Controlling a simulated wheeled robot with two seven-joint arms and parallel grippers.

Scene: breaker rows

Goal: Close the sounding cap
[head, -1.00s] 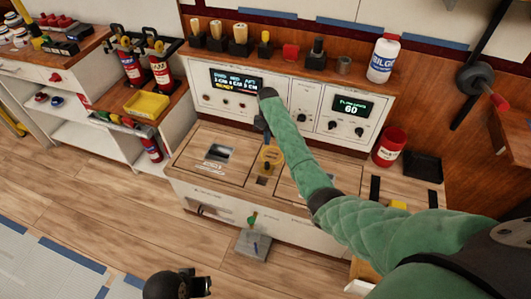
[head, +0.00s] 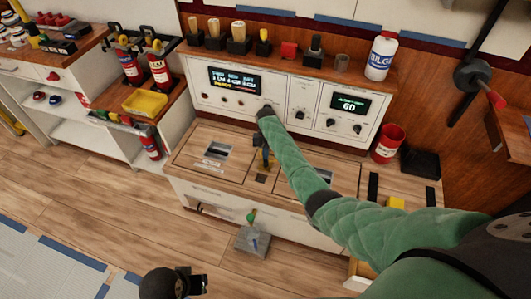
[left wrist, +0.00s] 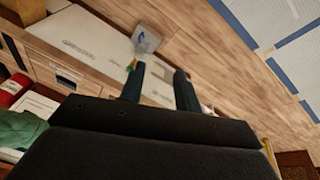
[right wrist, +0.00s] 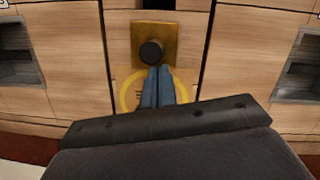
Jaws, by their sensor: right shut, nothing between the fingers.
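My left gripper (left wrist: 160,85) is open and empty above the floor.
Hatches with dark recesses (head: 216,151) lie on both sides of the plate. The control panel (head: 282,108) stands behind. A grey block (head: 253,239) with a green-topped part sits on the floor in front. A red can (head: 388,144) stands to the right.

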